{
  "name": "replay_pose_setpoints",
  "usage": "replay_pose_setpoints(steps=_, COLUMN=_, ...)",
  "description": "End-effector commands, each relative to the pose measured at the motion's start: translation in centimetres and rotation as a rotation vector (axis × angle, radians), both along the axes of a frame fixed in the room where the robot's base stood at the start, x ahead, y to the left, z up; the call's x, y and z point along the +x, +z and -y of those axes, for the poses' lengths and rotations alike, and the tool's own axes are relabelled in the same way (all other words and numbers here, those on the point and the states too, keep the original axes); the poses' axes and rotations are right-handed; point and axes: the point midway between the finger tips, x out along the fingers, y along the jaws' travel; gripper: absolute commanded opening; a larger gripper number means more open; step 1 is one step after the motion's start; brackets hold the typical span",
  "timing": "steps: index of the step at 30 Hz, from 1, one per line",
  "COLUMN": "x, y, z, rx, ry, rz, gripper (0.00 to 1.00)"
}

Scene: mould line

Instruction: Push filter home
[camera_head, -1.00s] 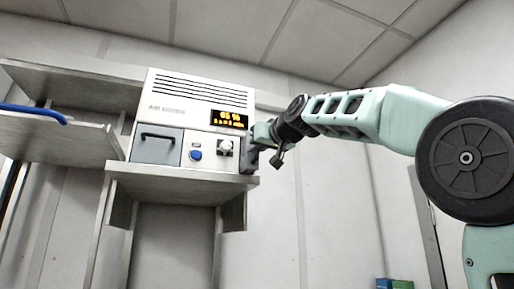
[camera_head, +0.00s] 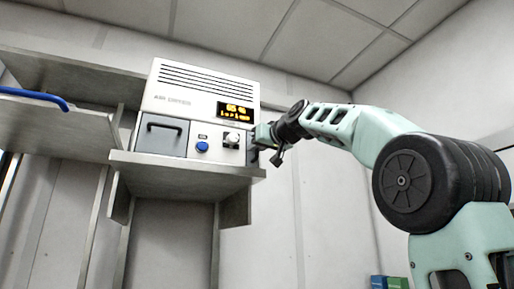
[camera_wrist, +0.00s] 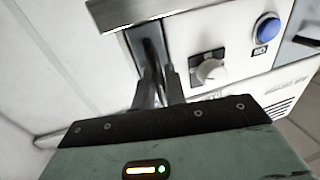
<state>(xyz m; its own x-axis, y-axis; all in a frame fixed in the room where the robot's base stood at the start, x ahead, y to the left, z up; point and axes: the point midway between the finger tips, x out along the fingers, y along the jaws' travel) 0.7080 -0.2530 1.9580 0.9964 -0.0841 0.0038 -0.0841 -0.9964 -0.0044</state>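The white dryer unit (camera_head: 190,90) stands on a shelf, with an amber display, a blue button and a knob on its front. My gripper (camera_head: 262,146) is at the unit's right side, small and partly hidden there. In the wrist view, my gripper's two dark fingers (camera_wrist: 160,84) are close together and point at a dark grey upright part (camera_wrist: 148,45) at the unit's side, which may be the filter. The fingertips overlap that part in the picture. I cannot tell whether they touch it or grip anything. How far the part sticks out is unclear.
The grey shelf (camera_head: 185,172) lies under the unit. A drawer with a black handle (camera_head: 160,139) is at the front left. A side shelf with a blue bar (camera_head: 35,98) is at the left. Blue and green boxes (camera_head: 390,283) are low at the right.

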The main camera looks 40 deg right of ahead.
Motion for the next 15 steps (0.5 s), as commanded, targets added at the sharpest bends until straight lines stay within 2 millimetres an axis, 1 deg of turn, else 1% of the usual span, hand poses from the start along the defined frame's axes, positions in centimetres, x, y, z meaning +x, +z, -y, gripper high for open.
replay_pose_setpoints(steps=10, x=-0.1, y=-0.1, z=0.0, rx=0.000, ry=0.000, rz=-0.002, gripper=0.15)
replay_pose_setpoints(steps=13, x=-1.0, y=-0.3, z=0.0, rx=-0.001, ry=-0.001, rz=-0.001, gripper=0.15)
replay_pose_setpoints(steps=15, x=-2.1, y=-0.4, z=-0.1, rx=-0.001, ry=-0.002, rz=0.000, gripper=0.15)
